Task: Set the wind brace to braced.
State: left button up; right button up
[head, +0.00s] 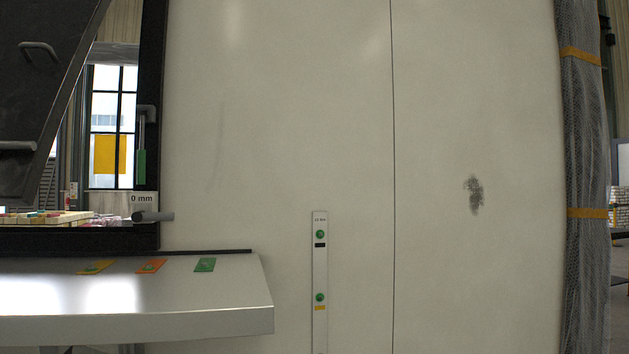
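No part is clearly labelled as the wind brace. A thin metal rod with a green grip (141,167) hangs straight down from a grey pivot (147,112) on the dark window post (152,60), at the left of the head view; it may be the brace. Below it are a white label reading "0 mm" (142,200) and a grey cylindrical handle (153,216) sticking out to the right. A dark tilted panel (40,90) with grey handles hangs at the upper left. Neither of my grippers is in view.
A grey metal shelf (230,315) juts out below the window, with yellow, orange and green tags (205,265) on it. A white strip (320,265) with green knobs is on the pale wall (280,120). Mesh-wrapped material (585,130) stands at the right.

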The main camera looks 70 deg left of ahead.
aim_at(142, 112)
jog(key=u, duration=2.65)
